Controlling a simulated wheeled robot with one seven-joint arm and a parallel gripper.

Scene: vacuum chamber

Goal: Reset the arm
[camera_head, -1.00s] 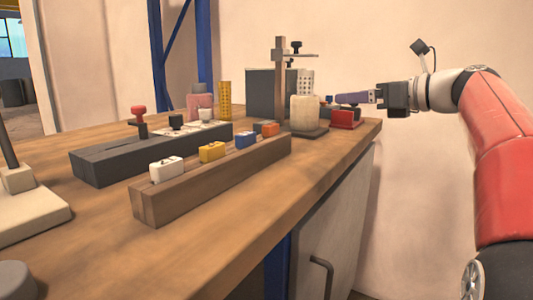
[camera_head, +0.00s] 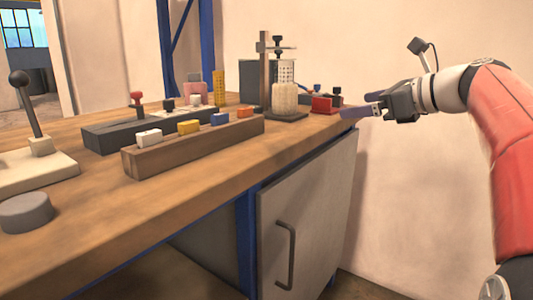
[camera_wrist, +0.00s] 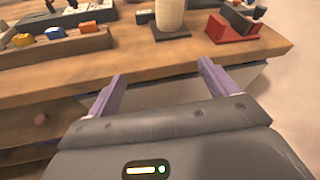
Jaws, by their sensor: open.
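My gripper (camera_head: 368,104) is at the right end of the workbench (camera_head: 180,212) in the head view, with its purple fingers pointing left toward the bench corner. In the wrist view my gripper (camera_wrist: 160,85) shows two purple fingers spread wide apart, with nothing between them. The bench's front edge lies beyond the fingertips.
A red block (camera_head: 322,104) and a glass vessel on a stand (camera_head: 285,98) sit near the bench's right end. A wooden rack (camera_head: 195,146) holds several coloured pieces. A lever (camera_head: 28,108) stands at left. A grey cabinet door (camera_head: 305,215) is below. The wall is behind my arm.

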